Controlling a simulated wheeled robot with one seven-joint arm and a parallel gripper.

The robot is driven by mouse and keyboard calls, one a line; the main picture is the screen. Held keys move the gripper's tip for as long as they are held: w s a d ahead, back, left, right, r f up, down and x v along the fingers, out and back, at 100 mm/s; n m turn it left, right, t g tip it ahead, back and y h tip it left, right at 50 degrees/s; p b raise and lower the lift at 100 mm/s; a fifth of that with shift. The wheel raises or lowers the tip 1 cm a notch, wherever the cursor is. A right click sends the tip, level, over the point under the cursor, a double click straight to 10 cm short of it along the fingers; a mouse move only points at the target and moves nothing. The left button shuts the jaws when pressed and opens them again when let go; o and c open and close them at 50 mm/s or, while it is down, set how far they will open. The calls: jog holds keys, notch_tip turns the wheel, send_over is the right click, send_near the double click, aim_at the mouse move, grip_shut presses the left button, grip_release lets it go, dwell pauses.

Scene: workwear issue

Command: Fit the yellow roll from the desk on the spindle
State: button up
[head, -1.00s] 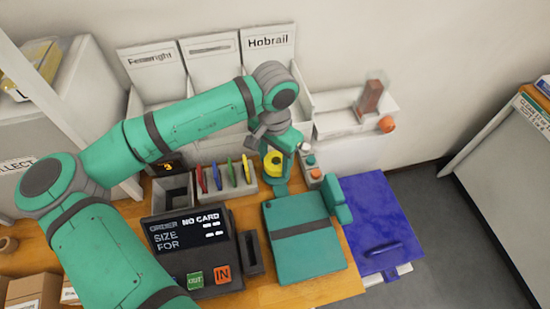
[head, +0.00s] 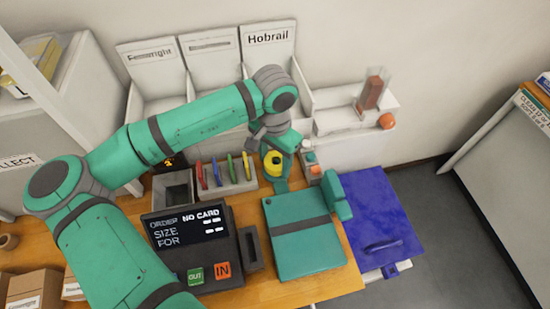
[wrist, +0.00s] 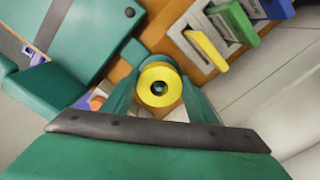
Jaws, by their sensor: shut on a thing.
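The yellow roll (head: 273,164) is between the fingers of my gripper (wrist: 160,95), above the back of the desk. In the wrist view the roll (wrist: 159,72) faces the camera, its hole near the middle of the picture. A small dark, bluish round shape shows inside the hole. I cannot tell whether it is the spindle's tip or something below. A teal piece (head: 281,187) stands just below the roll, beside the flat teal case (head: 290,255); whether it belongs to the spindle is unclear. The roll's underside is hidden.
A rack of coloured tags (head: 237,184) stands close left of the roll. An order terminal (head: 195,240) stands in front to the left. A blue bin lid (head: 385,215) lies right of the desk. White bins (head: 275,75) stand behind.

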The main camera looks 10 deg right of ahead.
jog(key=shift+f, duration=0.6)
dwell(0.6)
jog(key=o, duration=1.1)
jog(key=shift+o, duration=0.2)
jog(key=shift+r, duration=0.1)
jog(key=shift+r, duration=4.4)
